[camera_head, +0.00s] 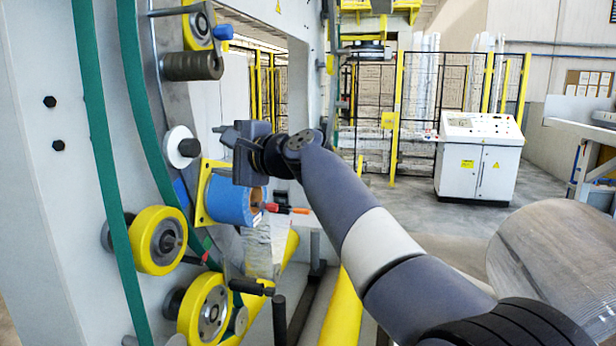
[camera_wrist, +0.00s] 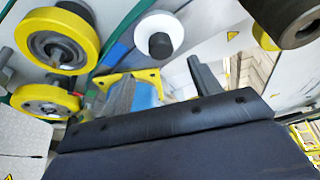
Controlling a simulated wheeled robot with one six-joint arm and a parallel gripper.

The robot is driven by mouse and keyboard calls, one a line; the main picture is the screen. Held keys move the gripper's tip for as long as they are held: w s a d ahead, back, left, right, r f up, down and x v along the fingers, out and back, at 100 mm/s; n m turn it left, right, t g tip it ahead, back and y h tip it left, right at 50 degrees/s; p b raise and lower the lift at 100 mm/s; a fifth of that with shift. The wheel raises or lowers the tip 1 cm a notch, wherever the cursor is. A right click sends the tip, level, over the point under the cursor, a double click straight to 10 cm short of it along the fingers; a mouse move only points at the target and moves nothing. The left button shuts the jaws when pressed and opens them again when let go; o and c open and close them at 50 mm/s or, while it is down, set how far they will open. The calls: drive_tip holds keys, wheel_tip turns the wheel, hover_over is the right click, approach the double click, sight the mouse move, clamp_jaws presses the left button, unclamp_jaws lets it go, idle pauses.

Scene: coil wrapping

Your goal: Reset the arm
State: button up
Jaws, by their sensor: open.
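My arm reaches from the lower right of the head view toward the wrapping machine (camera_head: 50,190). My gripper (camera_head: 236,153) is at its far end, in front of the machine's ring and pointing left. It looks empty, with its jaws apart. In the head view it appears just above the blue roll (camera_head: 230,201), which sits on a yellow plate (camera_head: 203,190); I cannot tell the exact gap.
Yellow rollers (camera_head: 158,240) (camera_head: 204,308) and a white knob (camera_head: 181,147) stick out from the machine near my gripper. A dark cylinder (camera_head: 191,66) is above. A white control cabinet (camera_head: 478,157) stands behind at right. A large shiny coil (camera_head: 555,262) is at lower right. Open floor lies between.

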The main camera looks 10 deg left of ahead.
sight(194, 149)
drive_tip(key=p+x, duration=0.4)
drive_tip(key=x, duration=0.4)
drive_tip(key=shift+p+x, duration=0.3)
drive_tip(key=shift+x, duration=0.6)
drive_tip(key=shift+f, duration=0.1)
drive_tip(key=shift+d, duration=0.1)
